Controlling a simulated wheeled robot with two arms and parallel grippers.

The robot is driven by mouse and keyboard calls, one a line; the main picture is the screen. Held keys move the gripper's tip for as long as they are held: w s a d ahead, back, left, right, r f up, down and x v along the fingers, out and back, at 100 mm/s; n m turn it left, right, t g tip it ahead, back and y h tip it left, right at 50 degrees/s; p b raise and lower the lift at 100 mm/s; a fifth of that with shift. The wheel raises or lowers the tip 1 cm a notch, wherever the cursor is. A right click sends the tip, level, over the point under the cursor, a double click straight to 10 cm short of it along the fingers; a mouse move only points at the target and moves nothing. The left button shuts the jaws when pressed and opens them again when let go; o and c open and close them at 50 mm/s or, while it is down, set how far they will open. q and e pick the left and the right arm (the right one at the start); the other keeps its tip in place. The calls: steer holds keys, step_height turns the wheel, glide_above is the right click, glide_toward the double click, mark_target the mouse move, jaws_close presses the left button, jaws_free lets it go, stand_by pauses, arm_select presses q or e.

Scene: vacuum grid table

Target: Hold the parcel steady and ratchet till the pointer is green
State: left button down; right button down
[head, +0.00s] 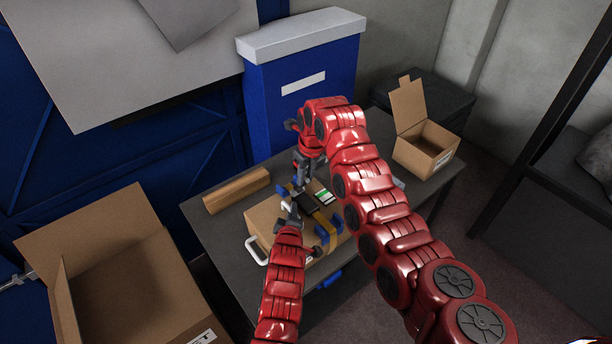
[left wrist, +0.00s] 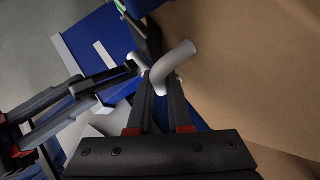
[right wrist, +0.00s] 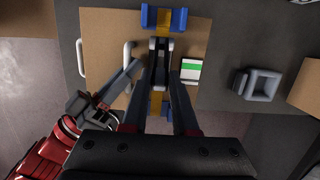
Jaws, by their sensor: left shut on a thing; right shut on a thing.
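The brown cardboard parcel (head: 266,215) lies on the dark table with a yellow strap, blue corner pieces (right wrist: 163,18) and white handles (head: 256,252). My left gripper (head: 292,217) is shut on one white handle (left wrist: 176,62) of the parcel. My right gripper (right wrist: 160,80) is above the strap, shut on the ratchet lever (right wrist: 160,58); its jaws partly hide the ratchet. A small gauge card with a green band (right wrist: 191,70) lies beside the strap and also shows in the head view (head: 325,197). Its pointer is too small to make out.
A long brown cardboard piece (head: 236,190) lies left of the parcel. A small open carton (head: 425,150) stands on the table's right, with a grey holder (right wrist: 262,84) nearer the parcel. A large open box (head: 120,270) is at lower left. A blue bin (head: 300,100) stands behind.

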steer(key=c, duration=0.7)
jaws_free()
steer(key=shift+r, duration=0.15)
steer(key=r, duration=0.4)
steer(key=s+d+r, duration=0.1)
steer(key=r, duration=0.2)
steer(key=s+r, duration=0.1)
steer(key=r, duration=0.3)
steer(key=shift+d+r, duration=0.25)
steer(key=shift+r, duration=0.05)
steer(key=shift+c, duration=0.2)
